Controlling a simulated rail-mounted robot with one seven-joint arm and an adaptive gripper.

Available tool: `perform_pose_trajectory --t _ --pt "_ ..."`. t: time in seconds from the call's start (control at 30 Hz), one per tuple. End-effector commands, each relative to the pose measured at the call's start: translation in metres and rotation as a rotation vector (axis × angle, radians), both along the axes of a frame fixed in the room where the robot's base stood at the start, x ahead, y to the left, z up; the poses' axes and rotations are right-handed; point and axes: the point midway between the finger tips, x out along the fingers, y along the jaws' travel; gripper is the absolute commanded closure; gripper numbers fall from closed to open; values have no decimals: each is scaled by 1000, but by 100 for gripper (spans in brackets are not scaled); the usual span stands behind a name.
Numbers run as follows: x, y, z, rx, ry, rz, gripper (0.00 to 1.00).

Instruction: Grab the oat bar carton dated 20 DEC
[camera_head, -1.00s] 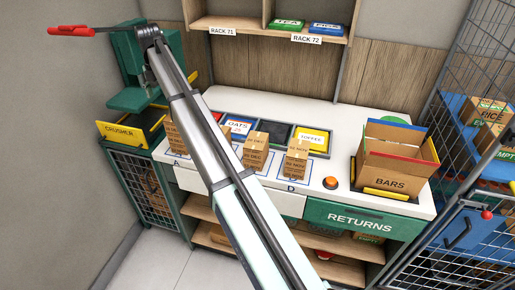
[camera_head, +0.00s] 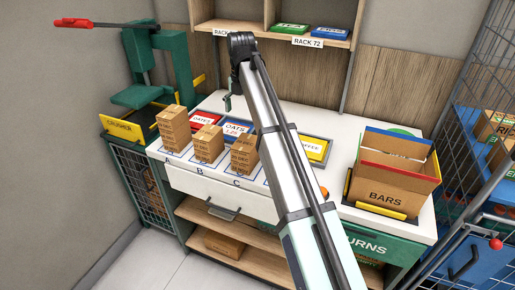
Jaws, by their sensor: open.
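Brown cartons with printed labels stand in a row on the white counter: one at mark A (camera_head: 172,128), one at B (camera_head: 208,144) and one at C (camera_head: 244,155). The labels are too small to read their dates surely, though "DEC" seems to show on some. The spot beyond C is hidden behind my arm. My gripper (camera_head: 228,102) hangs from the arm's end above the back of the counter, behind the cartons in the picture. It is small and seen from the side, open, with nothing visible in it and apart from the cartons.
A green press (camera_head: 178,70) with a red-tipped lever stands at the left. Red, blue and yellow trays (camera_head: 314,149) lie behind the cartons. An open BARS box (camera_head: 388,184) stands at the right, beside a wire cage. A shelf (camera_head: 250,31) is above.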

Motion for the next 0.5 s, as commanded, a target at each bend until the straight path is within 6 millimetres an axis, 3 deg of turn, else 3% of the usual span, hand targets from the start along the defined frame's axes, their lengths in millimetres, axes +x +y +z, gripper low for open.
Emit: perform_pose_trajectory --t 0.3,0.5 --pt "-2 -1 -63 -1 3 -2 0" --pt "-1 -1 -90 0 0 -2 0"
